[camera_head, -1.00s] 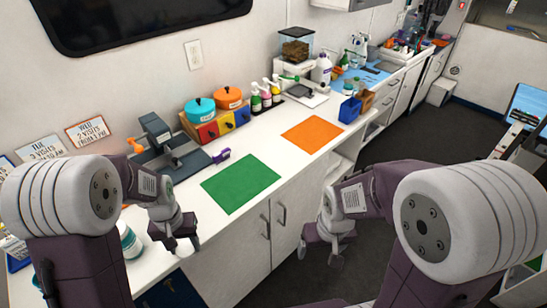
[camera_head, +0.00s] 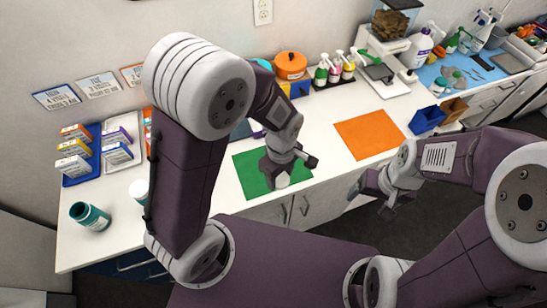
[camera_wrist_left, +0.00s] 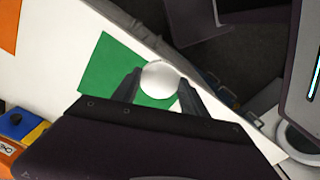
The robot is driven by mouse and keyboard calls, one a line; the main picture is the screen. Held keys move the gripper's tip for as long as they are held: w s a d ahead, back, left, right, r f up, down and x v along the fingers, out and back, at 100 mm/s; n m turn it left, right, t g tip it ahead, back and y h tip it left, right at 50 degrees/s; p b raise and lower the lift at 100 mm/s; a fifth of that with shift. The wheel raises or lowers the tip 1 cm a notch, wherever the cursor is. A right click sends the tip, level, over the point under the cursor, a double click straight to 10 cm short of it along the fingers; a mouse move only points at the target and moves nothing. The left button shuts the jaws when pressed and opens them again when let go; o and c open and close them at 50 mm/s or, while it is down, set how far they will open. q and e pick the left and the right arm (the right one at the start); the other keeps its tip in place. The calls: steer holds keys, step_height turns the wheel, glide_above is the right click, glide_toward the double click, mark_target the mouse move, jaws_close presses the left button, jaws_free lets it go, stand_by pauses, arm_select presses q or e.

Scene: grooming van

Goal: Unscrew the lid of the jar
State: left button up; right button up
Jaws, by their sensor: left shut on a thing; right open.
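My left gripper (camera_head: 285,172) is shut on a white round lid (camera_head: 282,181) above the green mat (camera_head: 247,180). In the left wrist view the lid (camera_wrist_left: 160,80) sits between the two dark fingers, and no jar body shows under it. A teal jar (camera_head: 93,216) with a dark open top stands tilted in the picture on the counter at the left. Another jar with a white top (camera_head: 139,188) is mostly hidden behind my left arm. My right gripper (camera_head: 384,205) is open and empty, in front of the counter edge below the orange mat.
An orange mat (camera_head: 369,134) lies bare right of the green one. Pump bottles (camera_head: 335,70), a scale (camera_head: 382,76) and a blue bin (camera_head: 426,120) line the back and right.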

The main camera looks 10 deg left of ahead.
arm_select(q)
steer(key=shift+d, duration=0.15)
steer(key=shift+w+f, duration=0.1)
steer(key=shift+w, duration=0.1)
steer(key=w+a+f, duration=0.1)
steer(key=w+f, duration=0.1)
steer(key=w, duration=0.1)
steer(key=w+a+f+p, duration=0.1)
steer(key=w+a+f, duration=0.1)
steer(key=w, duration=0.1)
steer(key=w+a+f, duration=0.2)
steer(key=w+f, duration=0.1)
steer(key=w, duration=0.1)
steer(key=shift+w+a+p, duration=0.1)
steer(key=shift+a+p, duration=0.1)
steer(key=shift+p, duration=0.2)
step_height(320, 180, down, 4)
steer(key=shift+r+p, duration=0.2)
steer(key=shift+p, duration=0.25)
steer(key=shift+f, duration=0.3)
steer(key=o, duration=1.3)
steer(key=shift+o, duration=1.3)
